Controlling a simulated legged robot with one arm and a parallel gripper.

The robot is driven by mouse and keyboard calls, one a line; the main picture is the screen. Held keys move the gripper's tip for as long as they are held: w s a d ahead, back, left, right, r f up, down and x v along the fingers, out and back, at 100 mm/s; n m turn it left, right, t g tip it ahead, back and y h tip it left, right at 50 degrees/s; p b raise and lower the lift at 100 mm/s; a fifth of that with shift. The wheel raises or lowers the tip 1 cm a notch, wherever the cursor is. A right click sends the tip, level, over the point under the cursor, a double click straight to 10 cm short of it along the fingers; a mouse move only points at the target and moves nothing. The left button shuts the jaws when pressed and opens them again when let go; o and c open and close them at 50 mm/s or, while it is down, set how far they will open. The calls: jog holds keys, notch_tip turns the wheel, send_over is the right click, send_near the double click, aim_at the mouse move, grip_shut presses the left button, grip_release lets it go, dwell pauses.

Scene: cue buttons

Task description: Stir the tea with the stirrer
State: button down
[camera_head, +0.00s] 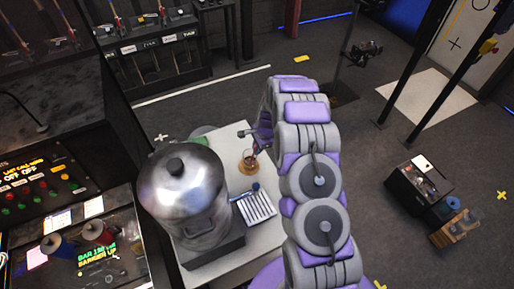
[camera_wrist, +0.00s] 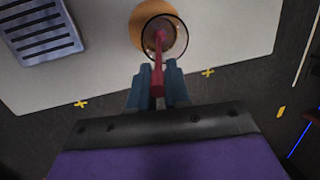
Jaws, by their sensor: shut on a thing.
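My gripper (camera_wrist: 158,86) is shut on a red stirrer (camera_wrist: 157,74) in the wrist view. The stirrer's far end lies within the outline of a clear glass of tea (camera_wrist: 178,38); its depth in the liquid is hard to tell. The glass stands on a round wooden coaster (camera_wrist: 140,22) on a pale table (camera_wrist: 236,40). In the head view the tea glass (camera_head: 249,158) is small, on the table beyond the large metal urn. My gripper (camera_head: 257,142) is beside it there, partly hidden by my purple and grey arm.
A large metal urn (camera_head: 182,195) stands on the table left of the glass. A slotted drip tray (camera_head: 255,205) lies nearer. A control panel (camera_head: 40,190) is at the left. A dark box (camera_head: 418,187) stands on the floor at right. The table right of the glass is clear in the wrist view.

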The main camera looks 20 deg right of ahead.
jog(key=p+v, duration=0.3)
jog(key=v, duration=0.5)
dwell(0.4)
jog(key=shift+a, duration=0.1)
dwell(0.7)
jog(key=v, duration=0.1)
jog(key=p+v, duration=0.1)
jog(key=v, duration=0.2)
jog(key=shift+w+a+r+p, duration=0.25)
jog(key=shift+a+r+p, duration=0.15)
jog(key=shift+r, duration=0.1)
dwell(0.3)
